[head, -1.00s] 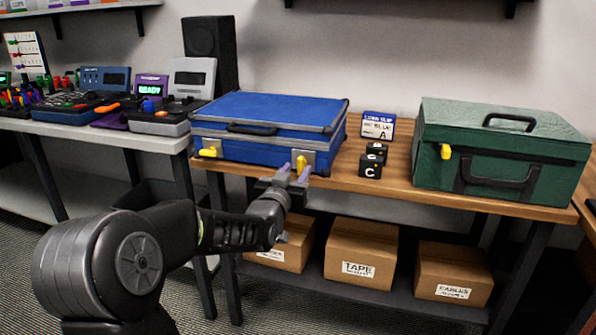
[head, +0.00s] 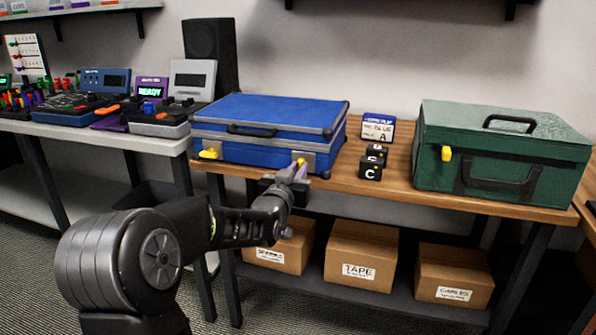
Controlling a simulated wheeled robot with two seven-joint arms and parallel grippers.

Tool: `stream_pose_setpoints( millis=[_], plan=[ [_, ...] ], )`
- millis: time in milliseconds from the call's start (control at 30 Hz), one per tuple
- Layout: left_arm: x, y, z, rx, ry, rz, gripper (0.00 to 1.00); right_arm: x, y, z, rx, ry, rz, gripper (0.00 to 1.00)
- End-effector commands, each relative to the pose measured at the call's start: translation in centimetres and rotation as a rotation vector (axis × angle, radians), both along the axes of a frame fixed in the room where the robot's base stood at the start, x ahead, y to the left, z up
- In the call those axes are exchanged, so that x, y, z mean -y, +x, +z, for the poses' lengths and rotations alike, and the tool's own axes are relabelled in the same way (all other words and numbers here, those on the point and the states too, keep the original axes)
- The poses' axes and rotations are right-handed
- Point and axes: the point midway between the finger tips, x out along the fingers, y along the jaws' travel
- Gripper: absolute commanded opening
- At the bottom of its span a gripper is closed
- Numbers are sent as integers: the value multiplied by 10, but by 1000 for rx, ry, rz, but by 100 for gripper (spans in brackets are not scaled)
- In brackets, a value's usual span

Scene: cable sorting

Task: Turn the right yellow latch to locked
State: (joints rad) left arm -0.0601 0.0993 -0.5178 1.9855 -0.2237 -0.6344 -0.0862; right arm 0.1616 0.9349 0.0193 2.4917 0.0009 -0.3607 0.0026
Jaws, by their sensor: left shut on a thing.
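The blue case (head: 262,117) stands closed on the wooden table. Its left yellow latch (head: 208,154) lies roughly horizontal on a grey plate. Its right yellow latch (head: 300,161) sits on a grey plate at the case's front right and is mostly covered by my gripper, so its exact angle is hard to tell. My left gripper (head: 297,170) reaches up from below and is shut on the right yellow latch. My right gripper is not in view.
A green case (head: 500,160) with a yellow latch stands at the right. Small black lettered blocks (head: 371,165) and a sign card (head: 378,129) stand between the cases. Cardboard boxes (head: 361,250) fill the shelf below. A white table (head: 150,143) with devices is at the left.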

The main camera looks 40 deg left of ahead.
Motion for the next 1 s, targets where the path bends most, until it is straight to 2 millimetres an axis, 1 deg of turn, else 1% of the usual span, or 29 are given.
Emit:
stream_pose_setpoints(
  millis=[567, 767, 1000],
  plan=[
    [0, 0, 0, -10, 27, 0, 0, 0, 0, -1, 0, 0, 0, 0],
    [1, 0, -1, -35, 101, 0, 0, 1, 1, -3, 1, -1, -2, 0],
    [1, 0, -2, -92, 259, 0, 0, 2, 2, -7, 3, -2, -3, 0]
  ],
)
